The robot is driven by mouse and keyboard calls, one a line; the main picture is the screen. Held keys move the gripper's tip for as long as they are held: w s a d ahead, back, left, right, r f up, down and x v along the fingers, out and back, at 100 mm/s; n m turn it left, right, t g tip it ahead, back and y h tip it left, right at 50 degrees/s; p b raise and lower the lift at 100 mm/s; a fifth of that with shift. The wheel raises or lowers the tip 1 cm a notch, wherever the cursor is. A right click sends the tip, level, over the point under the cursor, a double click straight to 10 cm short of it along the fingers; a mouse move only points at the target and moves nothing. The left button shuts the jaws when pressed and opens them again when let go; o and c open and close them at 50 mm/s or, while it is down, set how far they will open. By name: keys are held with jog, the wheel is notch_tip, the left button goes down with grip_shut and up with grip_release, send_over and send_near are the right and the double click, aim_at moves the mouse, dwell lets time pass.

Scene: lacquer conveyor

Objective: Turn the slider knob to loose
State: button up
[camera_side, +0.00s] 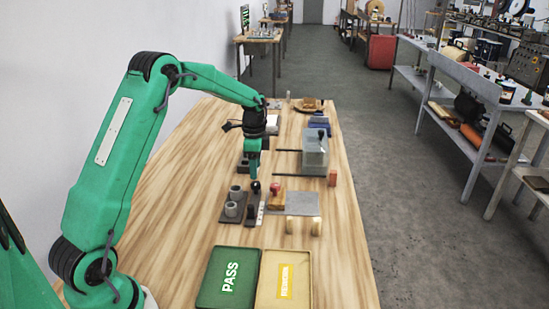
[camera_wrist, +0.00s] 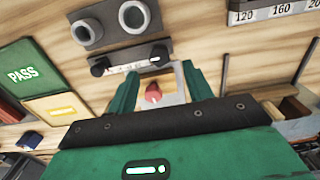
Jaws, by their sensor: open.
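The slider is a narrow dark strip with a pale marked scale (camera_wrist: 132,66), beside the dark block with grey cups. In the wrist view a round black knob (camera_wrist: 98,70) is at its left end and another dark rounded part (camera_wrist: 159,52) at its right end. I cannot read the scale's words. In the side view a dark knob (camera_side: 256,187) stands at the strip's far end, just below my gripper (camera_side: 254,176). In the wrist view my gripper (camera_wrist: 158,78) has its green fingers apart, with nothing held. A red-topped knob shows between them, beyond the fingertips.
The red knob (camera_side: 276,188) stands on a wooden block right of the slider. The block with grey cups (camera_side: 232,208) is left. A grey plate (camera_side: 302,203), a clear tank (camera_side: 315,155), the green PASS tray (camera_side: 211,290) and a yellow tray (camera_side: 268,300) are nearby.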

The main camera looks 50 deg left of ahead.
aim_at(256, 183)
jog(key=shift+f, duration=2.7)
jog(key=shift+c, duration=0.2)
jog(key=c, duration=0.9)
